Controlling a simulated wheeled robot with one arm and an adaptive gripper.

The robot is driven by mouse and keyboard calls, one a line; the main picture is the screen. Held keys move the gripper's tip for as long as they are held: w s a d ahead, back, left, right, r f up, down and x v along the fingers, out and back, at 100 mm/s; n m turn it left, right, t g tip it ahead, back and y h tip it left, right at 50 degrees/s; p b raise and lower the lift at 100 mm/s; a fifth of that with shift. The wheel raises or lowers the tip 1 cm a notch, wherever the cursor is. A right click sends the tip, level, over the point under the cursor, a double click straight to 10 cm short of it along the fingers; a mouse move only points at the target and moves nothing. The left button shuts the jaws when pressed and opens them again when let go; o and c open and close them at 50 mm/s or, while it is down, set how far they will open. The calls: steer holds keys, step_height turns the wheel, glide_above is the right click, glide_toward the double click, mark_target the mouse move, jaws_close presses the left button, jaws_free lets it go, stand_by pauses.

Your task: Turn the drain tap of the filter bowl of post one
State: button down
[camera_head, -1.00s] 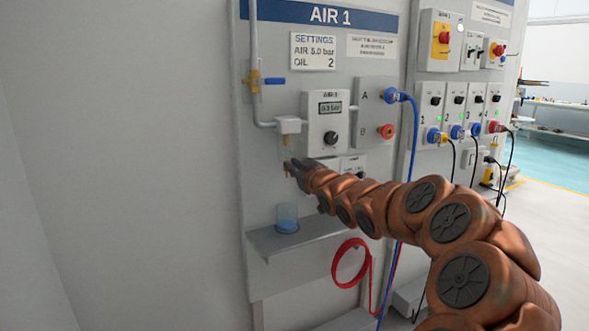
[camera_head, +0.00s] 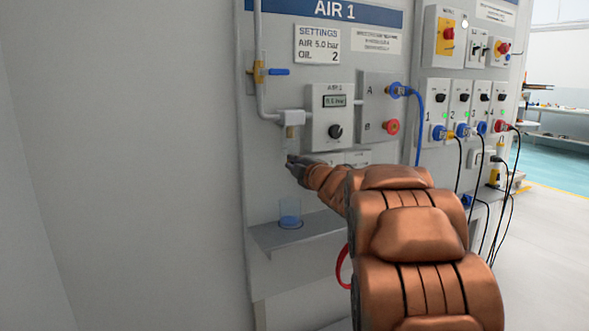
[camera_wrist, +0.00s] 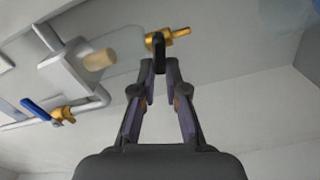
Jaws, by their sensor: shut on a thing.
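The clear filter bowl (camera_head: 291,143) hangs under a white head on the pipe of the AIR 1 panel. It also shows in the wrist view (camera_wrist: 124,50), with a tan element inside. At its end is the brass drain tap (camera_wrist: 180,32) with a small dark lever (camera_wrist: 159,52). My gripper (camera_wrist: 160,68) is shut on this lever, with its fingertips closed around the lower end. In the head view my gripper (camera_head: 295,164) is just below the bowl and hides the tap there.
A clear cup (camera_head: 290,221) with blue at its bottom stands on a grey shelf (camera_head: 310,232) below the bowl. A blue-handled valve (camera_head: 278,72) is above left. The regulator box (camera_head: 319,117) and a blue hose (camera_head: 418,125) are to the right.

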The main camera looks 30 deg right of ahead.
steer(key=shift+f+n+b, duration=0.2)
steer(key=shift+n+b, duration=0.2)
steer(key=shift+n, duration=0.35)
steer(key=shift+f+n+b, duration=0.15)
steer(key=shift+n+b, duration=0.25)
steer(key=shift+n, duration=0.35)
steer(key=c, duration=1.2)
jaws_free()
steer(key=shift+s+r, duration=0.1)
steer(key=s+a, duration=0.1)
steer(key=s, duration=1)
steer(key=shift+s, duration=0.4)
steer(key=shift+a, duration=0.1)
